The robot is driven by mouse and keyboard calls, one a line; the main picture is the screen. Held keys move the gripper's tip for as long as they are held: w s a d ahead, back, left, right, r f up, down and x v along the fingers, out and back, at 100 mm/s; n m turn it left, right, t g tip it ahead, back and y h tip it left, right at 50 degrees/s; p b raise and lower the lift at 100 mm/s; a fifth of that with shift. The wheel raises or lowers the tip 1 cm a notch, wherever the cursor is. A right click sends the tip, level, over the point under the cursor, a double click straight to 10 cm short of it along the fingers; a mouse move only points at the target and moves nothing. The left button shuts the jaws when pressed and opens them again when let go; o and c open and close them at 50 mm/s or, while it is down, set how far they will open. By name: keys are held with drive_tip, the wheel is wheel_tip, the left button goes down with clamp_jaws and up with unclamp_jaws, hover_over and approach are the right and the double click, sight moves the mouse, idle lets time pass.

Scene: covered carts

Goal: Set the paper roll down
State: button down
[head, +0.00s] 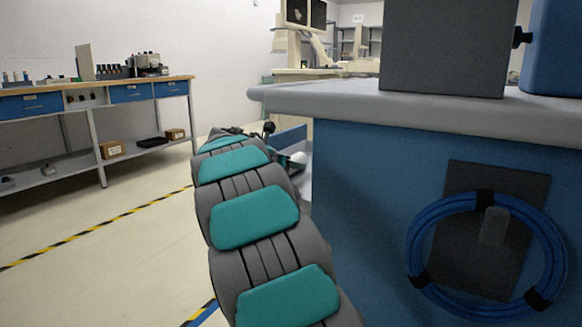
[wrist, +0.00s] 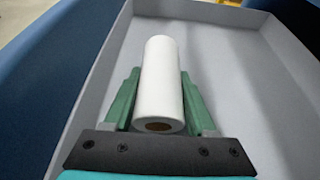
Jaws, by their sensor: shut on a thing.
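The white paper roll (wrist: 160,80) lies lengthwise between the two green fingers of my gripper (wrist: 160,76) in the wrist view. Its brown core end faces the camera. My gripper is shut on the roll, with one finger along each side. Both are over the inside of a grey, shallow-walled tray (wrist: 240,85). I cannot tell whether the roll touches the tray floor. In the head view my arm hides most of the gripper; a small white patch beside the blue cart is too small to identify surely.
A blue cart (head: 360,190) with a grey top (head: 340,103) and a coiled blue hose (head: 420,225) stands close at right. A workbench (head: 60,93) with tools stands at left. Clear floor with striped tape (head: 90,230) lies between.

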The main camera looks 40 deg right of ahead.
drive_tip(key=shift+c, duration=1)
unclamp_jaws()
drive_tip(key=shift+f, duration=0.1)
drive_tip(key=v, duration=0.3)
drive_tip(key=p+v, duration=0.1)
drive_tip(key=v, duration=0.6)
drive_tip(key=shift+a+r+p, duration=0.15)
drive_tip(key=shift+r+p, duration=0.2)
drive_tip(key=shift+p, duration=0.05)
drive_tip(key=shift+v, duration=0.75)
drive_tip(key=shift+f, duration=0.1)
